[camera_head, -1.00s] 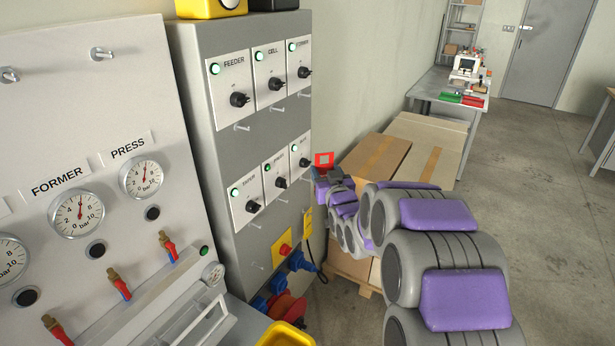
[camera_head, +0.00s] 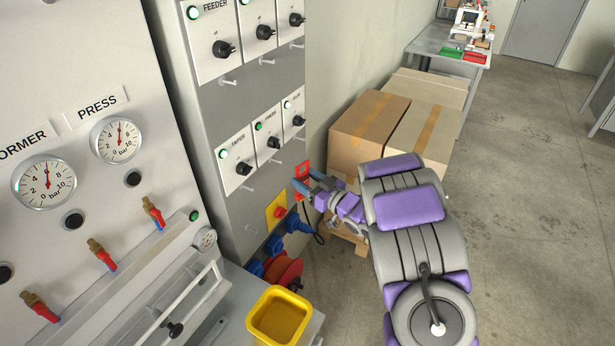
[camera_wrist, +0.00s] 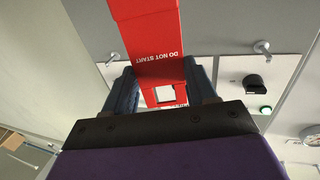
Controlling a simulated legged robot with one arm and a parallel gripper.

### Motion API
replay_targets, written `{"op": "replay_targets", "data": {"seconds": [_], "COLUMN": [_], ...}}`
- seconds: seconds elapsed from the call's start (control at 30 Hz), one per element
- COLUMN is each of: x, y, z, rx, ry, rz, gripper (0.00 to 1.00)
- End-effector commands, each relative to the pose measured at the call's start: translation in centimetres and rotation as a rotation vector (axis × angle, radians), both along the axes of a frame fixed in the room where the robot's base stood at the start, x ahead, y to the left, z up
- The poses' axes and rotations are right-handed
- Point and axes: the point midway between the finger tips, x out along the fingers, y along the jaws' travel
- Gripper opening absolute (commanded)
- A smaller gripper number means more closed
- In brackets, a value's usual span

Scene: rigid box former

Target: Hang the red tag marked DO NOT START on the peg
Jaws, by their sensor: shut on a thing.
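My gripper (camera_head: 304,184) is shut on the red tag (camera_head: 303,168), which has a square opening, in front of the lower right of the grey switch cabinet. In the wrist view the tag (camera_wrist: 150,35) reads DO NOT START upside down, between the two dark fingers of my gripper (camera_wrist: 160,82). Bare pegs stick out of the cabinet face under the switches: one peg (camera_head: 249,188) at lower left, another peg (camera_head: 228,82) higher up. The wrist view shows a peg (camera_wrist: 261,46) right of the tag and another peg (camera_wrist: 113,57) left of it, both apart from the tag.
A yellow plate with a red button (camera_head: 279,211) and blue sockets (camera_head: 297,225) sit low on the cabinet. A yellow bin (camera_head: 279,318) stands in front. Cardboard boxes (camera_head: 370,130) stand behind my arm. The gauge panel (camera_head: 90,70) is at left; open floor is at right.

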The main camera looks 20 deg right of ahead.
Motion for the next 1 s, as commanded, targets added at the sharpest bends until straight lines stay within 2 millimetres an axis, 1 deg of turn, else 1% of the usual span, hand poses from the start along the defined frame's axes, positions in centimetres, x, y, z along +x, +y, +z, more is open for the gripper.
{"op": "replay_targets", "data": {"seconds": [1.0], "x": [3.9], "y": [3.9], "z": [-0.5], "rx": [-0.002], "ry": [-0.001], "rz": [0.000], "gripper": [0.27]}}
